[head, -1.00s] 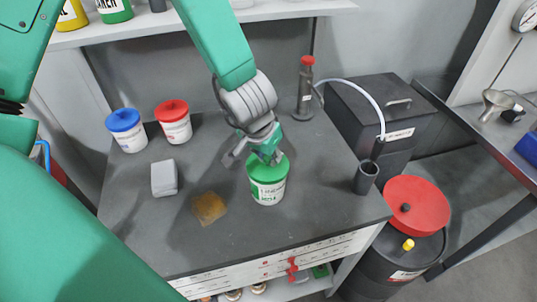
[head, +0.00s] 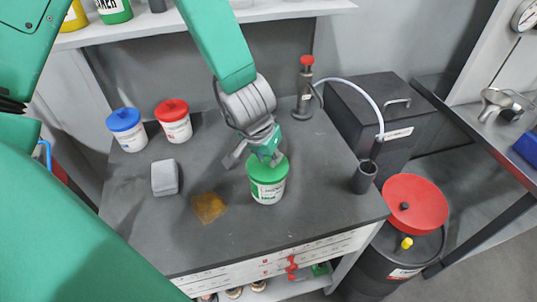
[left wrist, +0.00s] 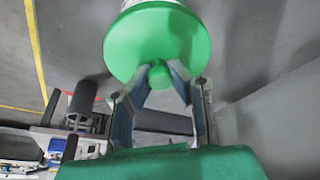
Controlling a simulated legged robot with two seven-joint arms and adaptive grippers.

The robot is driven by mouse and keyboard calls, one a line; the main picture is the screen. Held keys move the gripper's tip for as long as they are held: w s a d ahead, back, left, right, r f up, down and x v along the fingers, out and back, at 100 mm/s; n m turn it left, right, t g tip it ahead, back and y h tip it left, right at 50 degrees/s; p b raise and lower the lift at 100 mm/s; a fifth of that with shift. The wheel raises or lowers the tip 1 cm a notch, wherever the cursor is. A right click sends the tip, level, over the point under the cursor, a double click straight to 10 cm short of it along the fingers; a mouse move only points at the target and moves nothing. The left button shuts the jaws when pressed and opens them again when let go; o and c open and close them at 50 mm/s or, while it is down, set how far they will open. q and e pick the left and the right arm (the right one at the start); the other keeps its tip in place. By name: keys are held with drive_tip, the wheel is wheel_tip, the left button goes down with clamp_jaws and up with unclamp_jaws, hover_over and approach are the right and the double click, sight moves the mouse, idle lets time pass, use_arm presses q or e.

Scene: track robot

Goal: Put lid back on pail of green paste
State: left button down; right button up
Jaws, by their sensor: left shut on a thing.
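The white pail with a green label (head: 268,192) stands upright on the grey bench top. The green lid (head: 277,172) lies over its mouth and looks about level; whether its rim is fully seated, I cannot tell. My left gripper (head: 266,158) reaches down from above and is shut on the lid's knob. In the left wrist view the green lid (left wrist: 125,50) faces the camera, with its knob (left wrist: 160,76) between the fingertips of my left gripper (left wrist: 160,80) and white pail wall beyond. The paste is hidden. My right gripper is not in view.
A blue-lidded pail (head: 127,131) and a red-lidded pail (head: 174,122) stand at the back left. A grey block (head: 165,178) and a brown patch (head: 209,207) lie left of the pail. A dark cup (head: 364,178) and a red-topped pump bottle (head: 304,92) stand right.

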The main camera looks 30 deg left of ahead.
use_arm(q)
drive_tip(key=shift+p, duration=0.3)
idle(0.5)
idle(0.4)
drive_tip(key=c, duration=1)
unclamp_jaws()
drive_tip(key=shift+o, duration=0.2)
wheel_tip(320, 180, up, 2)
drive_tip(key=p, duration=0.2)
drive_tip(key=shift+r+p, duration=0.25)
drive_tip(key=shift+p, duration=0.1)
drive_tip(key=shift+r+p, duration=1.05)
drive_tip(key=shift+r, duration=1.2)
clamp_jaws()
